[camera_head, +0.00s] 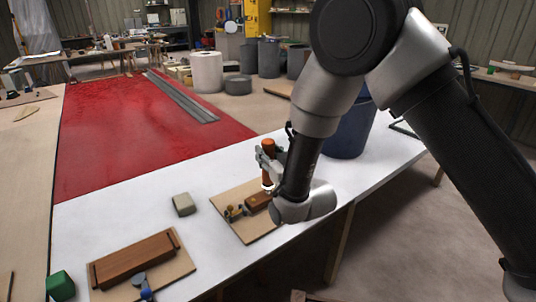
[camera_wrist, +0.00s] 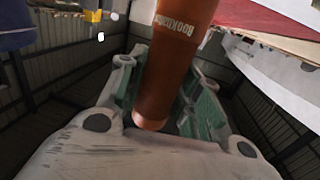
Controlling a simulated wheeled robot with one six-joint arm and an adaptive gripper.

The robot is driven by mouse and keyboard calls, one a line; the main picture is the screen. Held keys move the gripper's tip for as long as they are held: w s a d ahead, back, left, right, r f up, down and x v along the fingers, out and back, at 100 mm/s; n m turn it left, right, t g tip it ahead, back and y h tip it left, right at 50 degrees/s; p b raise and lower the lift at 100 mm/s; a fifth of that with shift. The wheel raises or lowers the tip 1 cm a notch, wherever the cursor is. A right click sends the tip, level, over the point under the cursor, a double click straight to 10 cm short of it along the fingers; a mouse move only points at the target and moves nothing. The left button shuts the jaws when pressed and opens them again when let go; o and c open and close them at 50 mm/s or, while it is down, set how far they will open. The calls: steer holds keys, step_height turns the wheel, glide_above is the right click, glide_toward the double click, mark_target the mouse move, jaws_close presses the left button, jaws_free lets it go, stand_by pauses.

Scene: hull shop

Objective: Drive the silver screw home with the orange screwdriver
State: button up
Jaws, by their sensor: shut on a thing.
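The orange screwdriver (camera_head: 268,174) stands roughly upright, its orange-brown handle in my gripper (camera_head: 266,158). In the wrist view the handle (camera_wrist: 172,65) lies between the greenish finger pads, and the jaws are shut on it. The handle is above a small wooden block (camera_head: 258,201) on the tan board (camera_head: 246,231). The screwdriver's tip and the silver screw cannot be made out, so I cannot tell whether they touch. A small brass-coloured fitting (camera_head: 233,212) sits at the block's left end. My wrist hides the right part of the board.
On the white table (camera_head: 200,240), a grey-green block (camera_head: 184,204) lies left of the board. Nearer are a long brown wooden piece (camera_head: 133,259) on another board, a blue-tipped item (camera_head: 146,293) and a green cube (camera_head: 60,286). A dark blue bin (camera_head: 350,130) stands behind.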

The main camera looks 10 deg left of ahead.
mark_target(267, 140)
steer(key=shift+r, duration=3.5)
steer(key=shift+a, duration=0.1)
